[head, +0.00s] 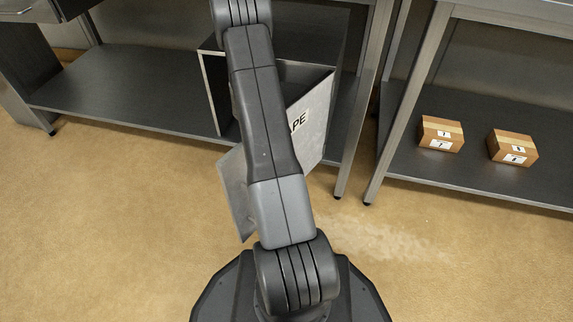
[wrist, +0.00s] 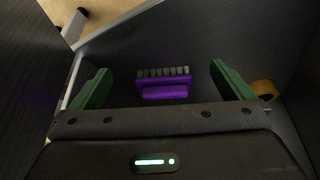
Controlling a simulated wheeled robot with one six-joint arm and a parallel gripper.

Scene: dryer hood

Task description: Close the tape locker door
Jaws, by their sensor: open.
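The tape locker (head: 211,75) is a grey box on the shelf under the bench, partly behind my arm. Its door (head: 312,143) stands open, swung out over the floor, with the letters "APE" showing. A grey panel (head: 236,195) to the left of my arm appears to be part of the same door; the arm hides the middle. My gripper (wrist: 161,70) is open, with two green fingers and nothing between them in contact. It is hidden in the head view.
In the wrist view a purple brush (wrist: 163,87) lies beyond the fingers on a dark surface, and an orange-brown roll (wrist: 263,88) sits by the right finger. Two cardboard boxes (head: 441,134) (head: 513,147) rest on the right shelf. Bench legs (head: 352,150) stand beside the locker.

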